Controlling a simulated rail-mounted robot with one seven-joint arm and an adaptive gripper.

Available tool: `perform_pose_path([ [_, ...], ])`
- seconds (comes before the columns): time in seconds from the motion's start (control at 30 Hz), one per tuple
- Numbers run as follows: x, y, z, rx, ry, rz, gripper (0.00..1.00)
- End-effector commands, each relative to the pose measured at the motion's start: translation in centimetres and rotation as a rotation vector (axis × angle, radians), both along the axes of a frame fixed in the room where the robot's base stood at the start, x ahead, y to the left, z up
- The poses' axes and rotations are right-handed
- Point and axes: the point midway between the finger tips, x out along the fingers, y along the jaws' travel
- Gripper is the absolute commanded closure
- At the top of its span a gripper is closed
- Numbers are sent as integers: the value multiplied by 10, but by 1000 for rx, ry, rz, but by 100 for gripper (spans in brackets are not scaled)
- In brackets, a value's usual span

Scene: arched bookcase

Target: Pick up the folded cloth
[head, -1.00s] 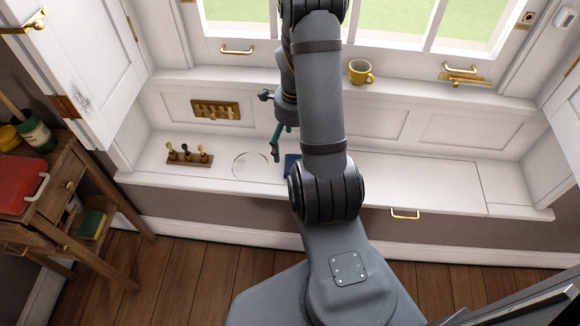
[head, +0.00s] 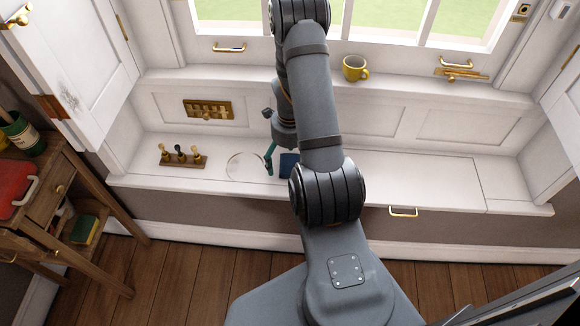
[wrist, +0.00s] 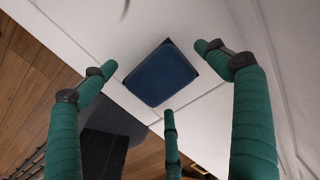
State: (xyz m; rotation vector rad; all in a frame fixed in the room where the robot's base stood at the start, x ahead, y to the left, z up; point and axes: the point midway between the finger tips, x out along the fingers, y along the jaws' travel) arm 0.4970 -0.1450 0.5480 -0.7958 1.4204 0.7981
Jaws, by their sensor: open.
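The folded cloth (wrist: 160,75) is a dark blue, rounded square lying flat on the white ledge. In the head view its visible part (head: 288,166) shows just left of my arm, which hides the rest. My gripper (wrist: 160,84) has green, segmented fingers, spread open and empty. In the wrist view two fingertips stand to either side of the cloth and a third is below its lower edge; I see no clear contact. In the head view one green finger (head: 269,160) shows just left of the cloth, with the other fingers hidden.
A clear round outline (head: 246,167) lies left of the cloth. A yellow mug (head: 355,68) sits on the upper sill. The ledge (head: 420,178) right of my arm is clear. A wooden cart (head: 55,185) stands at left.

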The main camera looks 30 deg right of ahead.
Motion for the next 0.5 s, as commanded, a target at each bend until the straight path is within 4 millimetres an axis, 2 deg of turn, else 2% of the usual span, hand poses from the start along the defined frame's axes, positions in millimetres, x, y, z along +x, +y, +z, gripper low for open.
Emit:
perform_pose_path([
  [0.1,0,0,-6,-1,-1,0,12],
  [0.3,0,0,-6,-1,-1,1,12],
  [0.5,0,0,-6,-1,-1,1,24],
])
